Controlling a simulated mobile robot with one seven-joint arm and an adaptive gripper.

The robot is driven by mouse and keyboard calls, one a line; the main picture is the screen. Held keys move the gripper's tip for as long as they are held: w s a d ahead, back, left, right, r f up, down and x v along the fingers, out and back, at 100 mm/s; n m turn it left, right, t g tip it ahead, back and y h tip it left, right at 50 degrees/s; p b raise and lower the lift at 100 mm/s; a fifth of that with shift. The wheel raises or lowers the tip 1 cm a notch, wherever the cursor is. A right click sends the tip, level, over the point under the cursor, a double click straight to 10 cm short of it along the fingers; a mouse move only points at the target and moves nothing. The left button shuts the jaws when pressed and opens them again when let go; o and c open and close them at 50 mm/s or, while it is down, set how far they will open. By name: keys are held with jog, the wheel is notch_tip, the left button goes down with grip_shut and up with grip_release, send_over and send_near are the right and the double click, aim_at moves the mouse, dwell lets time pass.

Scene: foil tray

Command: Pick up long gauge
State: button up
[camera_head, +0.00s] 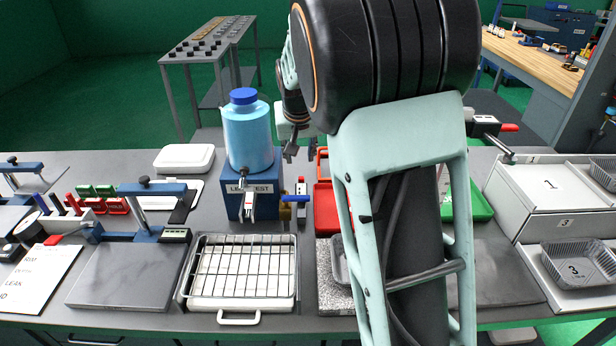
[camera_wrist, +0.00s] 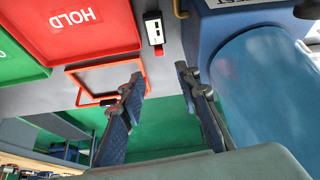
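I cannot tell for sure which thing is the long gauge. A small white device with a dark face and red end (camera_wrist: 153,30) lies on the grey bench near the blue leak-test unit; in the head view it stands just right of that unit (camera_head: 301,187). A blue-armed stand with a black post (camera_head: 140,190) is at left on the bench. My gripper (camera_head: 299,155) hangs above the back of the bench, right of the blue bottle. In the wrist view my gripper (camera_wrist: 160,72) is open, with nothing between its fingers.
The leak-test unit (camera_head: 233,204) carries a blue bottle (camera_head: 248,137). A red HOLD tray (camera_wrist: 75,25) and a red-orange frame (camera_wrist: 84,74) are close by. A wire rack (camera_head: 240,268) is in front. My arm hides part of the bench's right half.

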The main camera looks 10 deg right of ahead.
notch_tip(320, 180, down, 4)
jog(key=s+m, duration=0.1)
jog(key=g, duration=0.1)
send_over(301, 190)
jog(key=s, duration=0.3)
notch_tip(301, 190, down, 4)
jog(key=shift+w+a+f, duration=0.15)
jog(key=shift+f, duration=0.05)
jog(key=shift+a+x, duration=0.15)
jog(key=shift+x, duration=1.35)
jog(key=shift+a+x, duration=0.1)
jog(key=shift+x, duration=1.35)
jog(key=shift+d, duration=0.15)
jog(key=c, duration=0.7)
grip_shut()
